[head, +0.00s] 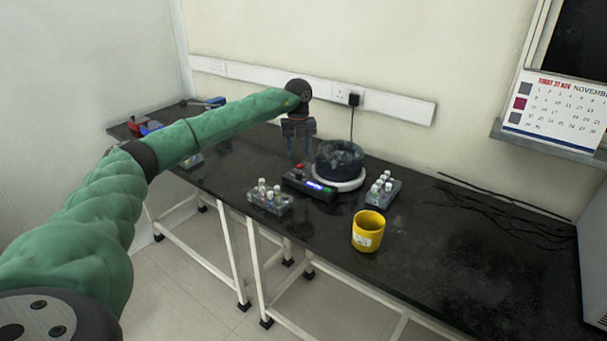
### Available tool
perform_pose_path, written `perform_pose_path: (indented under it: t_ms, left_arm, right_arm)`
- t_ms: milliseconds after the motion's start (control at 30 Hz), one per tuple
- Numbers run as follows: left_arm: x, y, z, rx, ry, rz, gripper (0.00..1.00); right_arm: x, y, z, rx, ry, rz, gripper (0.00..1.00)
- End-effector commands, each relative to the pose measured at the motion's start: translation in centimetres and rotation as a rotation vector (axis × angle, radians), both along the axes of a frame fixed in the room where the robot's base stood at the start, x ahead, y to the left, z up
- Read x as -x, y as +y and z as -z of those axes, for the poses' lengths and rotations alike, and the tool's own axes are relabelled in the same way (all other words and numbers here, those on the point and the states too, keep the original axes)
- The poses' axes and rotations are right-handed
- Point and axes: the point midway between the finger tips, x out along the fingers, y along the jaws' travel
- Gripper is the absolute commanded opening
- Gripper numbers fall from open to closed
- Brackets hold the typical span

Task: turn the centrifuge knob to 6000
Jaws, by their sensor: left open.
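The centrifuge stands on the black bench, with a dark round rotor bowl (340,158) on a pale base. Its front control panel (309,184) has a lit blue display (314,185) and a small red part near the panel's left end. The knob and its setting are too small to make out. My left gripper (302,152) points down with its fingers apart and empty, just above and behind the left part of the panel in the picture. I cannot tell whether it touches anything. My right gripper is not in view.
Racks of capped tubes stand left (270,199) and right (383,191) of the centrifuge. A yellow cup (368,231) stands in front of it. Black cables (500,209) lie on the bench at right. Red and blue items (146,128) lie at the far left. The front right bench is clear.

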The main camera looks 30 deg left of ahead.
Motion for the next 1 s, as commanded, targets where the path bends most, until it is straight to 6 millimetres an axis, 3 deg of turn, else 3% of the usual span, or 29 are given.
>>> perform_pose_path:
  t_ms: [267,700,1000]
  left_arm:
    - [0.1,0.1,1.7,-0.002,0.004,-0.001,0.44]
    - [0.1,0.1,7.4,-0.002,0.003,0.0,0.44]
    - [0.0,0.1,8.1,-0.001,0.001,0.0,0.44]
  right_arm:
    - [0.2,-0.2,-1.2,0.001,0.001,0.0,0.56]
    - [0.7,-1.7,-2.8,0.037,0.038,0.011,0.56]
    - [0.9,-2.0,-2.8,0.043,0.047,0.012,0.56]
